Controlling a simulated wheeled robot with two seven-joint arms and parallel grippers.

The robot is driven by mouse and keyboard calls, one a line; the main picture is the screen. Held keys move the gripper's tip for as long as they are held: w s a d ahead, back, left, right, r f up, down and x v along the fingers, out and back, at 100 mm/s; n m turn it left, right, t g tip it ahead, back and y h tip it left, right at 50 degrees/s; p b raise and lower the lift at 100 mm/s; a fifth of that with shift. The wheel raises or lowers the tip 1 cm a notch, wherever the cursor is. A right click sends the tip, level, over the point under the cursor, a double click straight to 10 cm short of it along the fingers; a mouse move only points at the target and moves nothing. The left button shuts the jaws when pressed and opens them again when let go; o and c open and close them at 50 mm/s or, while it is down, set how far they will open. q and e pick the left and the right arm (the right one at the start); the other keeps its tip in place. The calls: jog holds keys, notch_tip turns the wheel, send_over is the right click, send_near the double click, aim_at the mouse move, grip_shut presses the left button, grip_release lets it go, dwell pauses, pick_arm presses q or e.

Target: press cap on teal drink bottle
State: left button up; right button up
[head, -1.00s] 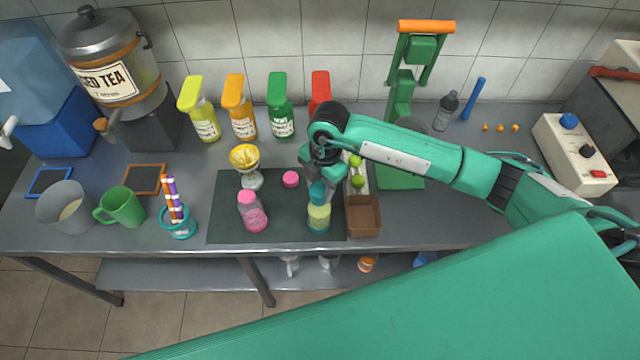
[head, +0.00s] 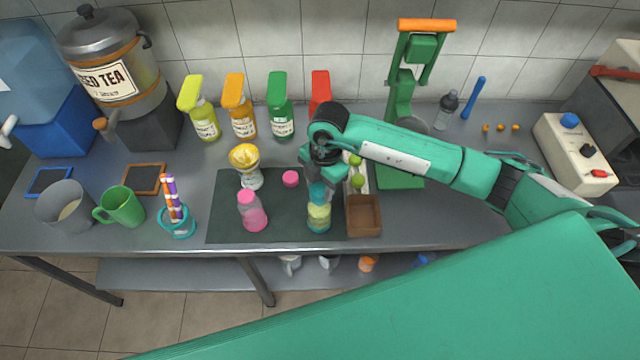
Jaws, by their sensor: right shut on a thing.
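The teal drink bottle (head: 319,219), with yellowish and teal contents, stands upright near the right end of the dark mat (head: 228,205). A teal cap (head: 317,193) is at the top of the bottle. My right gripper (head: 318,184) points down from above and is shut on the cap. The fingers hide part of the cap, and I cannot tell whether it is fully seated. My left gripper is not in view.
A brown box (head: 363,228) stands close right of the teal bottle. A yellow-topped cup (head: 247,160) and several spray bottles are behind.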

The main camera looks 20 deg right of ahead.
dwell(0.4)
jog(key=o, duration=1.5)
jog(key=shift+r, duration=0.1)
jog(key=shift+r+p, duration=2.3)
jog(key=shift+r, duration=1.1)
grip_shut()
